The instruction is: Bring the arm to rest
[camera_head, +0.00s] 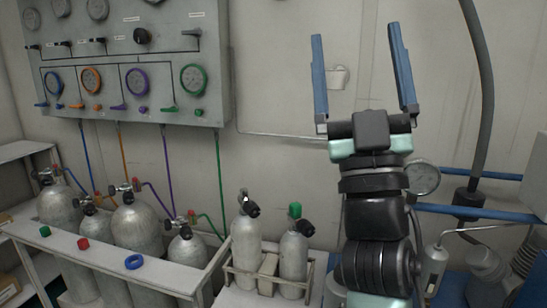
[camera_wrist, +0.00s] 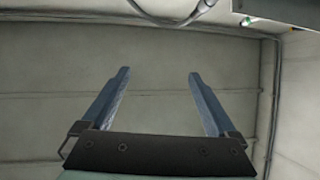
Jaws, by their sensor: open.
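My gripper (camera_head: 362,72) stands upright at the right of the head view, its two blue fingers pointing up and spread wide apart. Nothing is between them. My black and pale green arm rises below it from the bottom edge, in front of the wall. In the wrist view my gripper (camera_wrist: 158,78) also shows open and empty, with only bare wall or ceiling panels behind the fingers. The fingers touch nothing in either view.
An air panel (camera_head: 126,57) with gauges hangs at left. Several grey cylinders (camera_head: 137,228) stand behind a bench rail (camera_head: 110,262). Two small cylinders (camera_head: 246,240) stand in a rack nearer my arm. A dark hose (camera_head: 484,90), a gauge (camera_head: 423,177) and blue pipes (camera_head: 480,212) are right of my arm.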

